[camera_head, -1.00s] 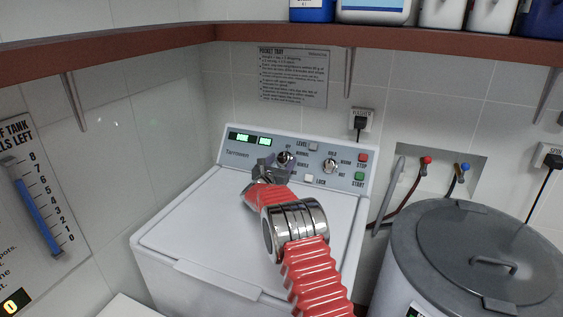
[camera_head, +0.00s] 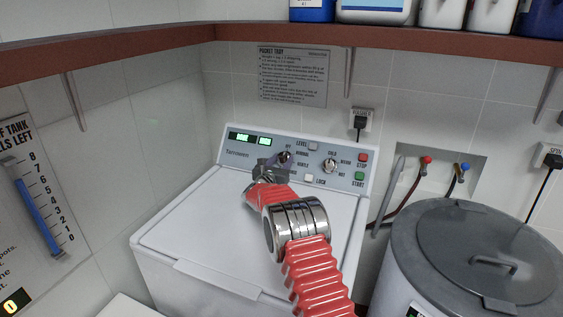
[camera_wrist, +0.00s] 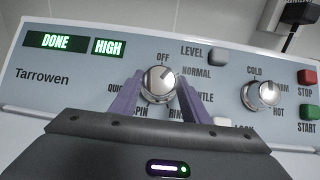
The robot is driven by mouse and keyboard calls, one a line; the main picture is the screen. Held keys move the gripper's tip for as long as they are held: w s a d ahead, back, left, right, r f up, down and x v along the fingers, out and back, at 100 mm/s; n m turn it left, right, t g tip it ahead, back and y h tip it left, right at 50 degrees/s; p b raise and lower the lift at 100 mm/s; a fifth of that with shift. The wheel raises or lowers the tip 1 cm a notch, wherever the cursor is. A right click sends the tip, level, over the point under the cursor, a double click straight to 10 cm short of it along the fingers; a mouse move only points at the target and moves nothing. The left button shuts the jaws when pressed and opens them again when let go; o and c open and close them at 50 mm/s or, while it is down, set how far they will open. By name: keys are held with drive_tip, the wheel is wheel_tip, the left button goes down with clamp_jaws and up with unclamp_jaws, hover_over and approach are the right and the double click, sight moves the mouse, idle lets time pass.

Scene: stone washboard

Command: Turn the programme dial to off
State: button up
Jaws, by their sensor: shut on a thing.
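The programme dial (camera_head: 285,157) is a round silver knob on the washing machine's control panel. It also shows in the wrist view (camera_wrist: 158,84), with OFF above it, NORMAL at upper right and SPIN below left. Its dark pointer mark leans up and slightly right, between OFF and NORMAL; the exact setting is hard to tell. My gripper (camera_head: 274,162) is at the dial. In the wrist view its two purple fingers stand left and right of the dial, shut on it. Part of the labels around the dial is hidden behind the fingers.
A second silver knob (camera_wrist: 262,94), marked COLD and HOT, is right of the dial. The red STOP (camera_wrist: 307,77) and green START (camera_wrist: 310,112) buttons are farther right. A LEVEL button (camera_wrist: 217,56) is above. The left display (camera_wrist: 56,41) reads DONE; the other reads HIGH.

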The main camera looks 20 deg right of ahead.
drive_tip(key=shift+n, duration=0.3)
drive_tip(key=n+y, duration=0.1)
drive_tip(key=n, duration=0.1)
drive_tip(key=n+t+y, duration=0.1)
drive_tip(key=n+y, duration=0.1)
drive_tip(key=n, duration=0.1)
drive_tip(key=shift+s+d+r, duration=0.1)
drive_tip(key=shift+d, duration=0.1)
drive_tip(key=shift+n+y, duration=1.2)
drive_tip(key=shift+n, duration=0.4)
drive_tip(key=o, duration=1)
drive_tip(key=shift+o, duration=0.2)
drive_tip(key=shift+s, duration=0.1)
drive_tip(key=shift+v, duration=6.75)
drive_tip(key=shift+d, duration=0.1)
